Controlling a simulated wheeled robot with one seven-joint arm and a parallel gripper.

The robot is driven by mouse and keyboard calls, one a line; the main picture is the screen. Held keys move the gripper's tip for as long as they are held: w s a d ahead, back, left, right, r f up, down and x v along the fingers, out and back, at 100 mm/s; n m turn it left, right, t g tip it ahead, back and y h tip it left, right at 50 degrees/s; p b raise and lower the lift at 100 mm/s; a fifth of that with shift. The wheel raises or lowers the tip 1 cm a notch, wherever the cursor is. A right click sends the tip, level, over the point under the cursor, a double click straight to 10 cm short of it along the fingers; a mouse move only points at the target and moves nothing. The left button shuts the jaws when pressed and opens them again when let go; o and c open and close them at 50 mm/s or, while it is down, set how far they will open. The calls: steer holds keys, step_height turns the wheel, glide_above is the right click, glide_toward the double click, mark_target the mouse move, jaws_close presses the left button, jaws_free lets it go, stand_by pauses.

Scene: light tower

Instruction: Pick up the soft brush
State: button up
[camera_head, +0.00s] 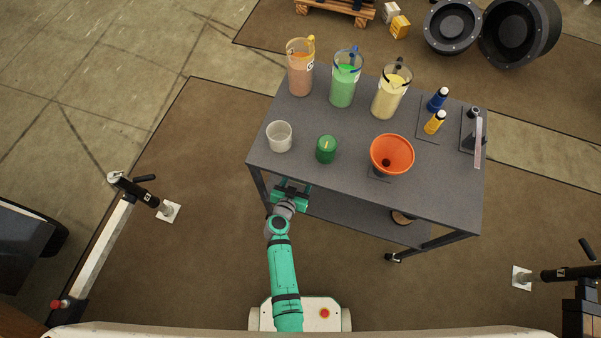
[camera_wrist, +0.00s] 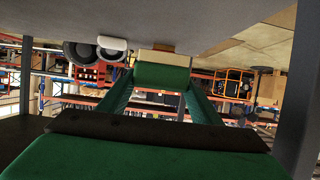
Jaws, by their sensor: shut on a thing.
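My gripper (camera_head: 290,192) is at the front left of the grey table, low by the table edge. In the wrist view its green fingers (camera_wrist: 162,100) reach forward and close on a small green piece (camera_wrist: 162,76) with a tan strip above it. I cannot tell for sure whether this piece is the soft brush. A round brown and dark thing (camera_head: 401,217) shows partly under the front edge of the tabletop. The tabletop hides part of it, and I cannot tell what it is.
On the tabletop (camera_head: 340,190) stand several pitchers, a clear cup (camera_head: 279,136), a green canister (camera_head: 326,149), an orange funnel (camera_head: 391,155) and two small bottles. A lower shelf (camera_head: 350,213) lies beneath. A table leg (camera_wrist: 301,90) stands at the right in the wrist view.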

steer(key=s+r, duration=0.5)
steer(key=s, duration=0.5)
steer(key=shift+s+a+r, duration=0.2)
steer(key=shift+s+r, duration=0.05)
steer(key=shift+r, duration=0.1)
